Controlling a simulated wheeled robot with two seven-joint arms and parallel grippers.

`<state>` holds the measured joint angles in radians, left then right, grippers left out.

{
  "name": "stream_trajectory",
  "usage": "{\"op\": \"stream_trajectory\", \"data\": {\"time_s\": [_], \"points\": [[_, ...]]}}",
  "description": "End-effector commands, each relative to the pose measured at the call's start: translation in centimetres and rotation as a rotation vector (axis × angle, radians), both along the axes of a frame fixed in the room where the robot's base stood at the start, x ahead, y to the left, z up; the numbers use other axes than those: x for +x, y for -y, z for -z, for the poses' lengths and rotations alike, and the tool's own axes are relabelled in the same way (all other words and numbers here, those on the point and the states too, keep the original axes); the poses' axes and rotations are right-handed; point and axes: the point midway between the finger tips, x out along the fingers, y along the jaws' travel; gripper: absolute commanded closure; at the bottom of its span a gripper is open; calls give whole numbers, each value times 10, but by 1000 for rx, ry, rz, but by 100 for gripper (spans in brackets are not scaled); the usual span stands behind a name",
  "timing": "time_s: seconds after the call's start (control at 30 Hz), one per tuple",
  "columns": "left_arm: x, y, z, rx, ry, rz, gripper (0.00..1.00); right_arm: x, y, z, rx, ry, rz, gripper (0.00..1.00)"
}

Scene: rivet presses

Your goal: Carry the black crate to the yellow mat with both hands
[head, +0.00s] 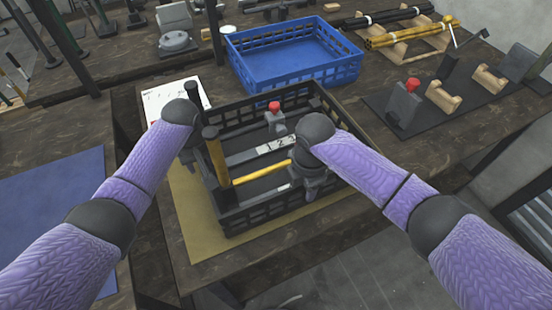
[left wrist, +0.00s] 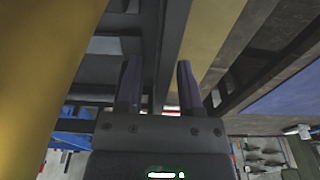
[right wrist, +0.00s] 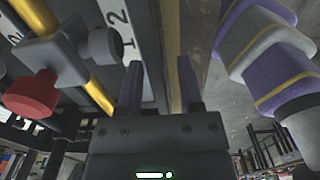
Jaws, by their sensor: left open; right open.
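The black crate (head: 233,221) sits on the yellow mat (head: 194,232) at the table's front edge in the head view. Inside are a red-topped grey clamp, a yellow bar, a strip with numbers and a dark upright post. My left gripper (left wrist: 158,82) is at the crate's left side, open, with its fingers either side of the dark crate wall. My right gripper (right wrist: 161,78) is at the crate's right side, also open, its fingers either side of the wall there. In the head view the left fingertips are hidden behind my wrist.
A blue crate (head: 285,85) stands just behind the black one. A white sheet (head: 160,98) lies behind left, a blue mat (head: 50,205) at the left. At the right, a dark board (head: 445,118) holds wooden cradles and a red-topped block (head: 404,103).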

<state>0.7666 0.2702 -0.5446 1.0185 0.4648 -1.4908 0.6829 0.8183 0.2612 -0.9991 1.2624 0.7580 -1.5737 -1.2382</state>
Motion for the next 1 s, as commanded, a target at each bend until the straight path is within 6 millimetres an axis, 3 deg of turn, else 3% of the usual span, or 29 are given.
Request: {"op": "stream_trajectory", "data": {"time_s": [0.2,0.4,0.57,0.8,1.0], "points": [[-5,2,-60,1,7,0,52,0,0,0,0,0,0,53],[-10,4,-99,1,3,-1,52,0,0,0,0,0,0,53],[-11,4,-108,2,2,-1,52,1,-1,-11,3,2,0,53],[-11,4,-108,1,1,-1,52,2,0,-76,3,5,-1,53],[-11,4,-107,1,1,-1,52,1,0,-114,1,2,0,53]]}}
